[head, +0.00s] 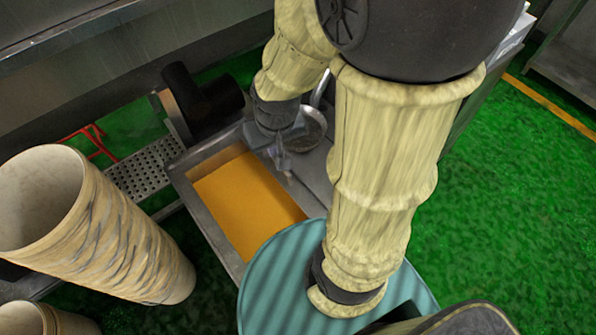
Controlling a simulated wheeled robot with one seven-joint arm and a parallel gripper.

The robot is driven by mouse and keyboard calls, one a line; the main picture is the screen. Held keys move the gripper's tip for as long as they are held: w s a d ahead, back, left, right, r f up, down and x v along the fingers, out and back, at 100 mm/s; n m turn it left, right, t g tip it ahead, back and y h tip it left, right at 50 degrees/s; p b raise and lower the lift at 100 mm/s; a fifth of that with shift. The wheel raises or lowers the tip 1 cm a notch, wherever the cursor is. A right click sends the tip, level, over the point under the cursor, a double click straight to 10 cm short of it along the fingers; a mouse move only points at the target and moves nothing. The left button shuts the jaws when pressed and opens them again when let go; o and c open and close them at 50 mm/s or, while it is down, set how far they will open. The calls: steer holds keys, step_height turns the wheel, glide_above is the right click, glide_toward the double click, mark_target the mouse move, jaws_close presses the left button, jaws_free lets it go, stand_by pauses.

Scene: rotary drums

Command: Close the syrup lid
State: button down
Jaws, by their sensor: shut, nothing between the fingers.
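The syrup tank (222,243) is a rectangular metal trough in the middle of the head view, open at the top on its left part. Orange-yellow syrup (247,205) shows inside it. My gripper (285,170) is shut and empty, small in the picture, over the far right part of the tank by the edge of the syrup. I cannot tell whether it touches anything. A grey metal surface (311,168) lies right of the syrup, partly behind my arm. I cannot tell whether it is the lid. My arm hides much of the tank's right side.
A tall hollow beige cylinder (105,225) stands at left. A dark pipe (203,100) and a perforated metal step (145,170) lie behind it. A round metal pan-like part (308,130) is beyond my gripper. Open green floor (500,200) lies at right.

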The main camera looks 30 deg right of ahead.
steer(key=w+d+f+m+g+y+b, duration=0.1)
steer(key=w+d+f+m+b, duration=0.2)
steer(key=d+f+m, duration=0.3)
steer(key=w+d+f+m+y+b, duration=0.2)
steer(key=w+d+f+m+b, duration=0.2)
steer(key=f, duration=0.9)
steer(key=w+d+f+m+g+y+b, duration=0.1)
steer(key=w+d+f+m+b, duration=0.2)
steer(key=w+d+f+m, duration=0.3)
steer(key=d+f+m, duration=0.1)
steer(key=d+f, duration=0.3)
steer(key=shift+d+f+m+g+b, duration=0.3)
steer(key=shift+f+m+b, duration=0.05)
steer(key=shift+m+b, duration=0.05)
glide_toward(298, 180)
steer(key=f, duration=0.1)
steer(key=d+f+p, duration=0.1)
steer(key=f, duration=0.1)
steer(key=a+p, duration=0.1)
steer(key=a, duration=0.3)
steer(key=shift+f, duration=0.15)
